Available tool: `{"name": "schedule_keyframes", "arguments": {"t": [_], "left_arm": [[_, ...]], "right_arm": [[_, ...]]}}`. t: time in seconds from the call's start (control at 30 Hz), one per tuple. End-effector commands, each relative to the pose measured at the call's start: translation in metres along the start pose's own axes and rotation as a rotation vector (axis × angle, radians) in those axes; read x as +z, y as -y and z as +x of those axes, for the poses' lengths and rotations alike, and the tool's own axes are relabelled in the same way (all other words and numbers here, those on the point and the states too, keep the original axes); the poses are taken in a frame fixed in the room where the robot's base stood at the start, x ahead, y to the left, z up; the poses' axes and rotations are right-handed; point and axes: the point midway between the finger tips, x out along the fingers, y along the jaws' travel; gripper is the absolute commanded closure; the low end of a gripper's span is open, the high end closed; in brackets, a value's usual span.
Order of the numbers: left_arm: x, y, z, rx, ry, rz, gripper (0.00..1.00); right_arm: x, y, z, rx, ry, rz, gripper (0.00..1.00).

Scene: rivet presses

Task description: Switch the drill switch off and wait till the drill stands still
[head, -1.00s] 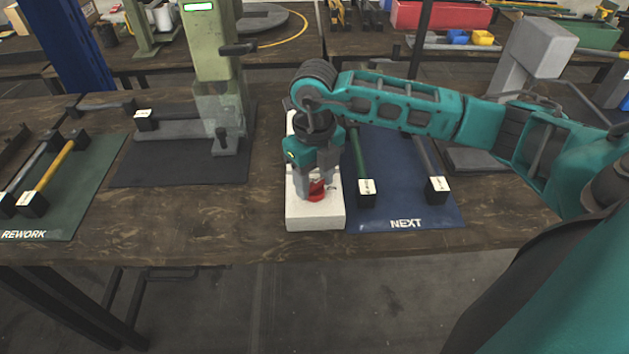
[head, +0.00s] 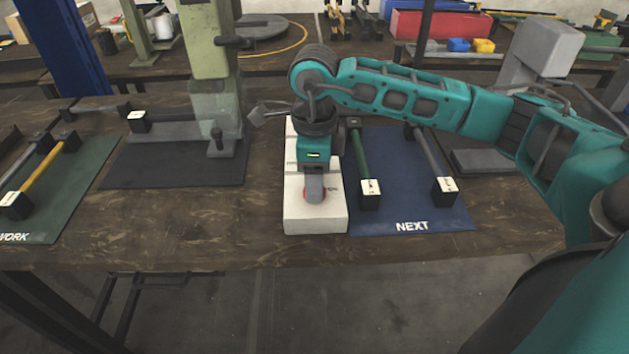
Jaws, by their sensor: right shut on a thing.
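My right gripper (head: 314,192) points down onto a white block-shaped box (head: 316,222) at the front middle of the table. It is shut on a small red switch knob (head: 326,194) on the box top. The fingers hide most of the knob, so its setting cannot be read. A green press column (head: 207,60) stands left of the box, with its top cut off. I cannot tell whether anything on it is turning. No drill can be clearly made out. My left gripper is not in view.
A blue mat (head: 405,207) marked NEXT, with bars on it, lies right of the box. A dark mat (head: 170,173) lies under the press. A green mat (head: 60,215) with a yellow bar is at far left. Bare wood (head: 200,215) lies in front.

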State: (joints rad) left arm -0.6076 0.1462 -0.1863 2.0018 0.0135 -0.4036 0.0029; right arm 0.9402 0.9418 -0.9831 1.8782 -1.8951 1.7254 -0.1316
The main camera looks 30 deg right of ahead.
Motion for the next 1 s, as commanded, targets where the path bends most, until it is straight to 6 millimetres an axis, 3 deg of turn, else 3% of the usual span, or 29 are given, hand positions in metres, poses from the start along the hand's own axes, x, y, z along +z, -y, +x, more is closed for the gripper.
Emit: {"name": "schedule_keyframes", "arguments": {"t": [0.77,0.8,1.0], "left_arm": [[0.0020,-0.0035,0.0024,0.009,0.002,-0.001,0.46],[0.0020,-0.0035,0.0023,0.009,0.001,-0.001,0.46],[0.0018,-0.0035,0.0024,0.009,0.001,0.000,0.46]], "right_arm": [[0.0002,0.0004,-0.0008,-0.002,0.001,-0.104,0.79],[0.0003,0.0004,-0.0008,-0.002,0.001,-0.104,0.46],[0.0002,0.0003,-0.0005,-0.001,0.001,-0.102,0.27]]}}
